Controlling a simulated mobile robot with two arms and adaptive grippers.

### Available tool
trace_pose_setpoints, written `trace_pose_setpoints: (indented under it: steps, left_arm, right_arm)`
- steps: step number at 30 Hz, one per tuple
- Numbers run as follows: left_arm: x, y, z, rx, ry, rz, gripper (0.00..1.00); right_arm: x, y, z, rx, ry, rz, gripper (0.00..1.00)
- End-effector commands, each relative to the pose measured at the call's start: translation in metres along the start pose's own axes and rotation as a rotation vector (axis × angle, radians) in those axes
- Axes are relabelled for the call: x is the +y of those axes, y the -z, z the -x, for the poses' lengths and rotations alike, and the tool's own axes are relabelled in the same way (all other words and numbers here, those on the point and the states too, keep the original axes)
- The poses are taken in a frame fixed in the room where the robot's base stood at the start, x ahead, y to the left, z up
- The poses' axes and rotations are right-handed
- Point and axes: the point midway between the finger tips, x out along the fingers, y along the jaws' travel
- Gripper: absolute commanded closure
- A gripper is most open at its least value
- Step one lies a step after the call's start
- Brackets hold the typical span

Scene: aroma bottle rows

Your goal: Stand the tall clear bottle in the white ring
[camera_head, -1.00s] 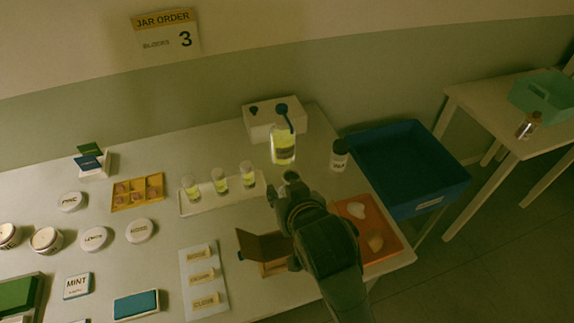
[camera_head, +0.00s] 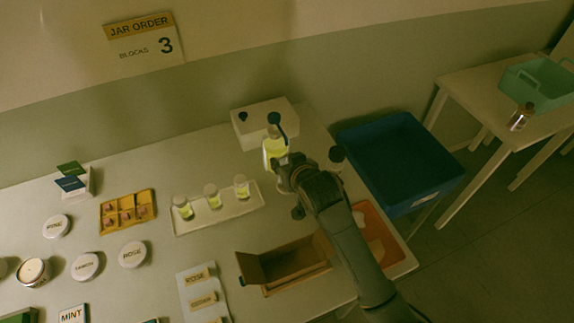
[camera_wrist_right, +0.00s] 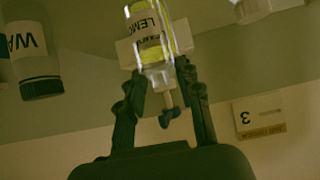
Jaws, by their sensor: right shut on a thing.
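The tall clear bottle (camera_head: 274,153) holds yellow-green liquid and has a dark pump top. It stands upright in front of a white box at the back of the table. In the right wrist view the bottle (camera_wrist_right: 151,40) shows part of a lemon label. My right gripper (camera_head: 286,172) is shut on it, with a finger on each side in the wrist view (camera_wrist_right: 167,100). The gripper hides part of its side in the head view. I cannot make out a white ring. My left gripper is not in view.
A white tray (camera_head: 222,222) with three small yellow bottles lies to the left. A dark-capped bottle (camera_head: 337,157) stands close right of my gripper. An open brown box (camera_head: 285,268) and an orange tray (camera_head: 397,255) are in front. A blue bin (camera_head: 400,165) is at right.

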Motion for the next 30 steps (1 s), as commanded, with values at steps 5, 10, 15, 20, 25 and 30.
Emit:
trace_pose_setpoints:
  steps: [5,10,15,20,25,30]
  left_arm:
    - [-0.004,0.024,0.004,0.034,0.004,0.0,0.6]
    - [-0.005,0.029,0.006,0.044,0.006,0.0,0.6]
    - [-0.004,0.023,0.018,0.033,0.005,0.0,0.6]
    - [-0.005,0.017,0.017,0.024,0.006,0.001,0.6]
    - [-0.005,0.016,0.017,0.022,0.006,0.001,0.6]
    - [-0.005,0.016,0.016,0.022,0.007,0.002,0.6]
  right_arm:
    - [0.009,-0.007,-0.021,0.002,0.0,0.0,1.0]
    - [0.015,-0.012,-0.033,0.003,-0.001,0.0,1.0]
    - [0.013,-0.032,-0.043,0.001,0.001,-0.001,1.0]
    - [0.013,-0.037,-0.047,0.005,0.001,-0.001,1.0]
    - [0.013,-0.037,-0.047,0.004,0.001,0.0,1.0]
    - [0.013,-0.04,-0.049,0.003,0.001,-0.001,0.54]
